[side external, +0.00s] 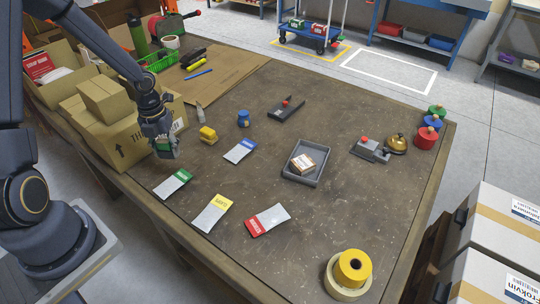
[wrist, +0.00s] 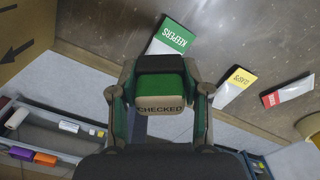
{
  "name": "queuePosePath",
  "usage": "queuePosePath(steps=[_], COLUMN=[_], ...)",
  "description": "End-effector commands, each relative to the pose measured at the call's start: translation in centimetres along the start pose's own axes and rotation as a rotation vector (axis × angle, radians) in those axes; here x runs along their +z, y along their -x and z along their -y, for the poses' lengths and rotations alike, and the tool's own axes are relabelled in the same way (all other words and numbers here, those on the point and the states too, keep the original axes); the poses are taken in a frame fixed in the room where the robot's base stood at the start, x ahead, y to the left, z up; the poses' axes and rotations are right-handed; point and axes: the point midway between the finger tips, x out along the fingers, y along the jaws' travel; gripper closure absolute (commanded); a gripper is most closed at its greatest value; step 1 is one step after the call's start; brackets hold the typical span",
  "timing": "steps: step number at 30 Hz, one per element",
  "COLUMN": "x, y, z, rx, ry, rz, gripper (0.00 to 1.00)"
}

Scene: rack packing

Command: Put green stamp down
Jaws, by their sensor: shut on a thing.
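The green stamp (wrist: 160,93), marked CHECKED, is between the two fingers of my gripper (wrist: 160,97) in the wrist view. In the side external view my gripper (side external: 164,145) is at the left side of the table, beside the cardboard box, with the stamp's green showing at its fingers. Much of the stamp is hidden there, and I cannot tell if it touches the table. A green-ended card (side external: 173,184) lies a little nearer the front; in the wrist view this KEEPERS card (wrist: 170,38) is just beyond the stamp.
A yellow stamp (side external: 208,134) and a blue stamp (side external: 243,118) stand on the table. Blue (side external: 240,151), yellow (side external: 212,213) and red (side external: 267,220) cards lie apart. A grey tray (side external: 310,178) holds a small box. Cardboard boxes (side external: 125,138) crowd the left.

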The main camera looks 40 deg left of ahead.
Motion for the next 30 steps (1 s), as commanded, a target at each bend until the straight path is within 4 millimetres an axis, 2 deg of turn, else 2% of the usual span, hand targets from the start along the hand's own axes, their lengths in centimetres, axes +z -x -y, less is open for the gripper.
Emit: queuePosePath(steps=[1,3,6,8,23,30], x=[0.3,0.4,0.2,0.1,0.1,0.2], y=[-0.3,-0.6,-0.9,-1.3,-8.4,-9.0], z=[-2.0,-4.2,-6.1,-6.7,-7.0,-7.1], rx=[-0.001,-0.001,-0.001,-0.001,0.0,0.0], ry=[0.062,0.126,0.188,0.207,0.215,0.217], rz=[-0.001,-0.001,-0.001,-0.001,-0.002,0.001], gripper=[0.88,0.88,0.88,0.88,0.88,0.88])
